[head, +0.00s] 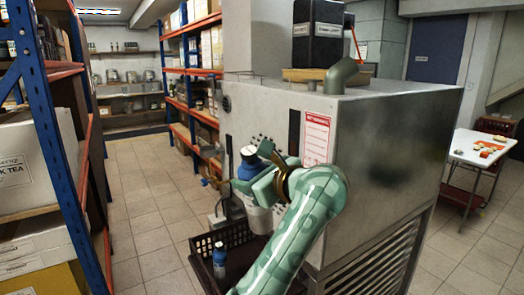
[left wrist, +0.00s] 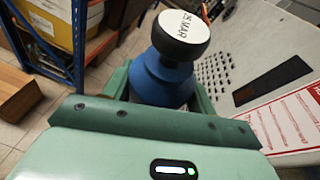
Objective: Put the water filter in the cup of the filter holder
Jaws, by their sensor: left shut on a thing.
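The water filter (head: 247,168) has a blue shoulder and a dark cap with a white label on top. My left gripper (head: 258,180) is shut on it and holds it upright beside the steel machine. In the left wrist view the filter (left wrist: 165,80) stands between the green fingers (left wrist: 163,98), its label reading "25 MAR". A white cylindrical part (head: 260,217) shows just below the gripper; I cannot tell whether it is the filter's lower body or the holder's cup. The arm and gripper hide much of this area. My right gripper is not in view.
A dark crate (head: 203,268) below holds another blue-and-white bottle (head: 220,260). The steel machine (head: 385,150) with a red-and-white notice (head: 317,138) stands close on the right. A blue-and-orange shelf (head: 60,150) lines the left. The tiled aisle (head: 145,215) between is clear.

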